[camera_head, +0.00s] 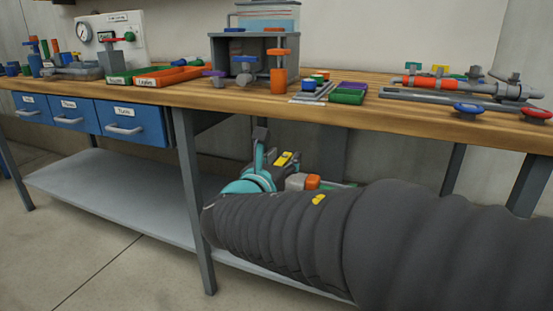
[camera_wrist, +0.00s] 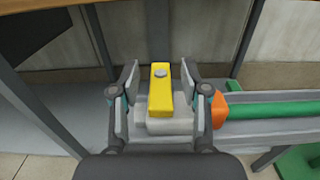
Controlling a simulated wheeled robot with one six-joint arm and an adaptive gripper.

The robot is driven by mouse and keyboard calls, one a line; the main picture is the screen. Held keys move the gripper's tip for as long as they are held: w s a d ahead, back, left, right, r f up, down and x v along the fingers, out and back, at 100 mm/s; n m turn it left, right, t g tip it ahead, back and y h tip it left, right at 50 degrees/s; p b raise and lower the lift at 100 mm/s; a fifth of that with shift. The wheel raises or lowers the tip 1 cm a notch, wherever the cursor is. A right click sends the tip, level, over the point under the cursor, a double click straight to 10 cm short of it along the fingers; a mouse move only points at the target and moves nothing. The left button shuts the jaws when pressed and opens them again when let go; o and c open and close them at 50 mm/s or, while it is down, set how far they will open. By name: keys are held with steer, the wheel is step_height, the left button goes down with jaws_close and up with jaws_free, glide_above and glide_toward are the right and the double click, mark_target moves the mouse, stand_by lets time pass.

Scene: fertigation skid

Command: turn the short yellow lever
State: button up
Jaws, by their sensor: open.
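The short yellow lever (camera_wrist: 160,95) shows in the wrist view as a flat bar with a round grey bolt head near its far end. It sits on a light grey valve body (camera_wrist: 170,124) and points away from me. My gripper (camera_wrist: 160,74) is open, with one finger left and one right of the lever. A gap shows on each side, so neither finger appears to touch it. In the head view, my gripper (camera_head: 262,158) is below the bench top, and the yellow lever (camera_head: 284,159) shows beside it. My arm hides part of the valve there.
An orange fitting (camera_wrist: 219,108) and a green pipe (camera_wrist: 265,109) run right from the valve body. A grey bench leg (camera_head: 194,215) stands left of my arm. The bench top (camera_head: 190,93) above carries tools and fittings. The lower shelf (camera_head: 110,195) is bare at left.

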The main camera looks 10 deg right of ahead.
steer(key=shift+w+d, duration=0.2)
steer(key=shift+w, duration=0.1)
steer(key=shift+c, duration=0.3)
jaws_close()
